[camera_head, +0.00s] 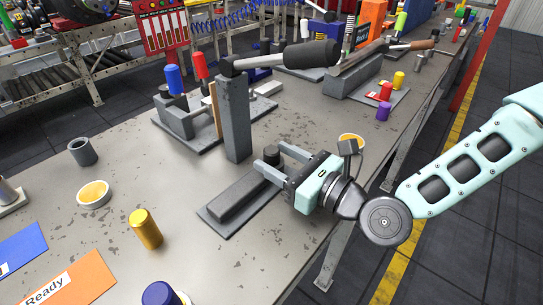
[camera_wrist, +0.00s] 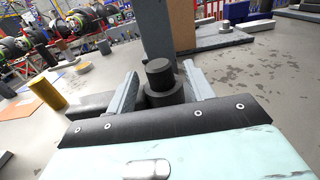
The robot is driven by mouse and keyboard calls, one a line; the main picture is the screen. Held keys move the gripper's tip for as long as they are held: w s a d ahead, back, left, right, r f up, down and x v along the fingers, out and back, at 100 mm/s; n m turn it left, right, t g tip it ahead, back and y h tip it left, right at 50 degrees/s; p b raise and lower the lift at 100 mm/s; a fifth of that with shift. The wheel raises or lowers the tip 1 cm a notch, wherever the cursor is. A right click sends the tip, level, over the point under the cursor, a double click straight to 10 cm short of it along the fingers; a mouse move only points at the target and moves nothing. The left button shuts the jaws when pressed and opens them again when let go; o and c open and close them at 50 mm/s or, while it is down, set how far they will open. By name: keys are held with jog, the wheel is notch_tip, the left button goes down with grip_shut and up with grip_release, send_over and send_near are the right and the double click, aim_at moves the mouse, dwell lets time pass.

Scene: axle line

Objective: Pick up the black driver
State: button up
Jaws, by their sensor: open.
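The black driver (camera_wrist: 160,78), a dark stepped cylinder with a narrower top and wider lower part, stands upright between the fingers of my gripper (camera_wrist: 161,72) in the wrist view. Gaps show on both sides of it, so the fingers do not appear to touch it. In the head view the driver (camera_head: 272,158) shows as a small dark top between the two grey fingers of my gripper (camera_head: 270,154). My gripper is open, low over a grey plate with a raised block (camera_head: 240,197). The driver's lower end is hidden.
A tall grey post (camera_head: 235,118) stands just beyond my gripper, with a black-headed hammer (camera_head: 290,59) at its top. A gold cylinder (camera_head: 145,229) and a yellow-filled cup (camera_head: 94,193) stand left. The grey table (camera_head: 195,180) has bare room between.

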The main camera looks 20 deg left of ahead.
jog(key=shift+x, duration=1)
jog(key=c, duration=1)
jog(key=shift+c, duration=0.3)
